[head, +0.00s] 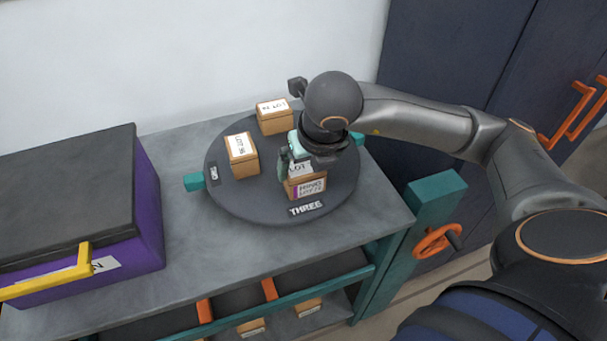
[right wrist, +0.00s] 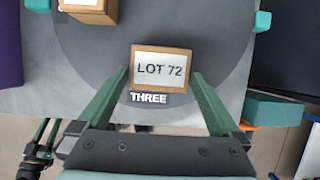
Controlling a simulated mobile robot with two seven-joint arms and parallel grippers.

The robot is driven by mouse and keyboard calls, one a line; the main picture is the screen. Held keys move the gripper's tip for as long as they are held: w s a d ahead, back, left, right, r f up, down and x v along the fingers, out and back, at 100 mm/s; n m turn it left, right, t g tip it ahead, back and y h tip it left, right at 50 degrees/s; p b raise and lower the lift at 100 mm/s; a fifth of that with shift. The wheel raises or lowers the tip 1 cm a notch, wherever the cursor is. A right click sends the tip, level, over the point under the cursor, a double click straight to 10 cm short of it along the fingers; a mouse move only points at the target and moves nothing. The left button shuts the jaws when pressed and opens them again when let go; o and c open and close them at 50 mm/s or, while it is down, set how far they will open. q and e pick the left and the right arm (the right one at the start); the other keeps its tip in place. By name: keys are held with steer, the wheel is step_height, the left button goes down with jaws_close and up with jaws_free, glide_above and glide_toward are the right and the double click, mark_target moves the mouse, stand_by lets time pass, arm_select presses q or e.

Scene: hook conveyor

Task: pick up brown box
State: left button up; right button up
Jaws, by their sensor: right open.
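A brown box (head: 305,185) with a white label sits on the dark round turntable (head: 240,207) beside the THREE plate. In the right wrist view the same box (right wrist: 160,69) shows its top label, LOT 72. My right gripper (right wrist: 160,78) is open, pointing down over this box, with one green finger on each side of its near end. In the head view the right gripper (head: 300,163) partly covers the box's top. Two more brown boxes stand on the turntable, one at the left (head: 242,156) and one at the back (head: 274,117).
A purple case (head: 149,215) with a black lid and yellow handle stands on the left of the grey table (head: 190,255). A teal post with an orange handwheel (head: 437,241) is at the right. More boxes (head: 251,327) lie on the shelf below. Dark cabinets stand behind.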

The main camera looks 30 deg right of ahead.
mark_target(305, 170)
steer(key=x, duration=0.4)
steer(key=shift+f, duration=0.25)
steer(key=shift+c, duration=0.2)
steer(key=shift+r, duration=0.1)
steer(key=c, duration=1)
